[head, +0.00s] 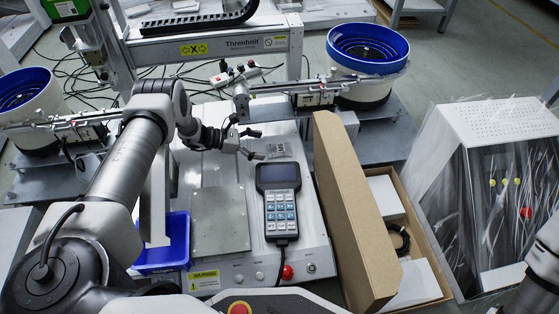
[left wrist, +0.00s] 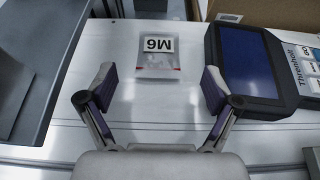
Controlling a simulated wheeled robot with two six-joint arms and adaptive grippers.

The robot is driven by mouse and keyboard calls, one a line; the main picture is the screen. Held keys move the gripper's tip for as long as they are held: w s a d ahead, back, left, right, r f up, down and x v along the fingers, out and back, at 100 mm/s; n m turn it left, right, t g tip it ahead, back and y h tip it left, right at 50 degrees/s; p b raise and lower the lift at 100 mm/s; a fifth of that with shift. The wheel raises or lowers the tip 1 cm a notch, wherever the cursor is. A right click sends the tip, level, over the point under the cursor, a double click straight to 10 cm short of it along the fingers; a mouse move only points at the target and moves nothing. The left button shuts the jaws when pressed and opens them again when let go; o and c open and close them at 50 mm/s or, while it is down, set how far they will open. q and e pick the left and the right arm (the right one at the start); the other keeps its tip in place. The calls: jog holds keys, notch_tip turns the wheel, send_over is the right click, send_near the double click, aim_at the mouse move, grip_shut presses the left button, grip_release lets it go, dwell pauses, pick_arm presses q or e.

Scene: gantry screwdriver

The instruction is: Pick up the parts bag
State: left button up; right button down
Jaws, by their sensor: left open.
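The parts bag (left wrist: 158,60) is a small clear bag with a white label reading M6. It lies flat on the light metal machine bed in the left wrist view, ahead of my left gripper (left wrist: 158,88) and roughly centred between its fingers. In the head view the bag (head: 277,148) is small, just beyond the top of the handheld pendant. My left gripper (head: 258,145) is open and empty, its fingertips pointing right towards the bag. The fingers appear apart from the bag. My right gripper is not in view.
The pendant (head: 280,200) with a dark screen lies close beside the bag; it also shows in the left wrist view (left wrist: 252,62). An open cardboard box (head: 350,215) stands to the right. A blue bin (head: 172,243) and a grey plate (head: 219,222) are nearer on the left.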

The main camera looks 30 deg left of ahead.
aim_at(280, 148)
pick_arm(q)
jog(key=b+x, duration=0.4)
jog(key=x, duration=0.3)
jog(key=shift+w+d+f+b, duration=0.1)
jog(key=shift+w+f+b, duration=0.1)
jog(key=shift+f+b, duration=0.1)
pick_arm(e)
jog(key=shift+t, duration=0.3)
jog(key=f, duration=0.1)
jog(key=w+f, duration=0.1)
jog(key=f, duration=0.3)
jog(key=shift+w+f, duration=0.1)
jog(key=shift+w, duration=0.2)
pick_arm(q)
jog(key=shift+r, duration=0.2)
jog(key=c, duration=1.3)
